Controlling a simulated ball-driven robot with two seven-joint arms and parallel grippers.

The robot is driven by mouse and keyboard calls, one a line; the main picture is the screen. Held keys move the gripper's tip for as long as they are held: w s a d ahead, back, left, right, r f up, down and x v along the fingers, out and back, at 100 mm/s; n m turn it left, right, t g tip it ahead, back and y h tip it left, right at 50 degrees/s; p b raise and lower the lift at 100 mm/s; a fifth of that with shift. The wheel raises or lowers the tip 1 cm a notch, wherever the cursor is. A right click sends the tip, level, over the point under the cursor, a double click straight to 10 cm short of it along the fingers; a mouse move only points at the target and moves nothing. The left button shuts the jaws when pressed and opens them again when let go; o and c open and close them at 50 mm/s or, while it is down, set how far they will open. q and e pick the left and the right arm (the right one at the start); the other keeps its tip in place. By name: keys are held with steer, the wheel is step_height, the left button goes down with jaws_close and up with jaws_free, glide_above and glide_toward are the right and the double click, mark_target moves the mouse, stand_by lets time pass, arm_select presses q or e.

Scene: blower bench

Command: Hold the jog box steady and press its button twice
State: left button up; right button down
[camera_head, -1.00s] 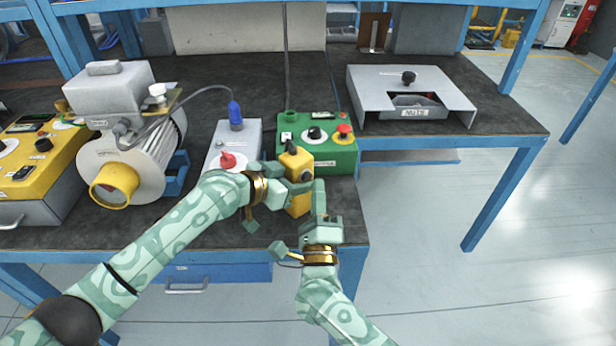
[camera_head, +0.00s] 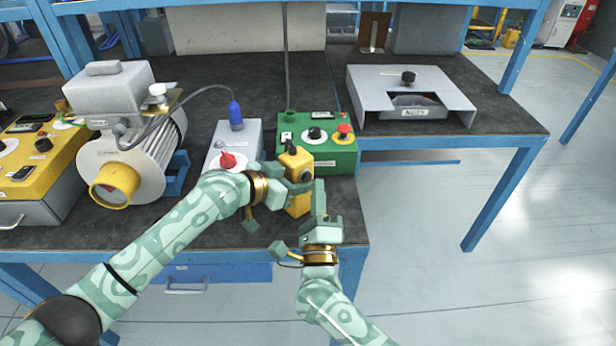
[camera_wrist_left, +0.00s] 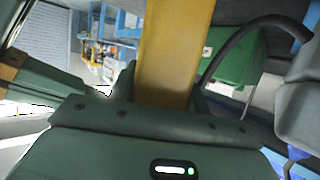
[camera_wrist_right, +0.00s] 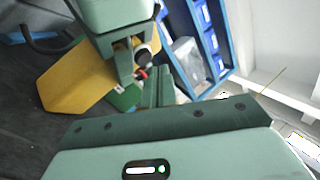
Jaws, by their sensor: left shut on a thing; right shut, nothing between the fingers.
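The yellow jog box (camera_head: 299,199) stands upright near the bench's front edge, with a dark round button (camera_head: 306,175) on its face. My left gripper (camera_head: 290,183) is shut on the jog box from the left; in the left wrist view the yellow body (camera_wrist_left: 172,60) runs between its fingers. My right gripper (camera_head: 318,198) is shut and empty, just in front and right of the box, its fingertips close to the button face. In the right wrist view the box (camera_wrist_right: 80,77) lies beyond the fingers (camera_wrist_right: 158,85); whether they touch the button I cannot tell.
A green control box (camera_head: 330,155) with knobs stands right behind the jog box. A grey box with a red knob (camera_head: 228,160) and a blower (camera_head: 130,150) stand left. A grey nuts bin (camera_head: 375,85) is at the back right. The floor at right is clear.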

steer(key=shift+w+a, duration=0.1)
steer(key=shift+w+a, duration=0.2)
steer(key=shift+w, duration=0.05)
steer(key=shift+w+a, duration=0.2)
steer(key=shift+w, duration=0.1)
stand_by(0.8)
steer(key=shift+s, duration=0.1)
steer(key=shift+s+d, duration=0.45)
steer(key=shift+s, duration=0.15)
steer(key=shift+d, duration=0.1)
steer(key=s+d, duration=0.1)
steer(key=s, duration=0.1)
steer(key=s+d, duration=0.2)
stand_by(0.5)
steer(key=shift+a, duration=0.1)
stand_by(0.7)
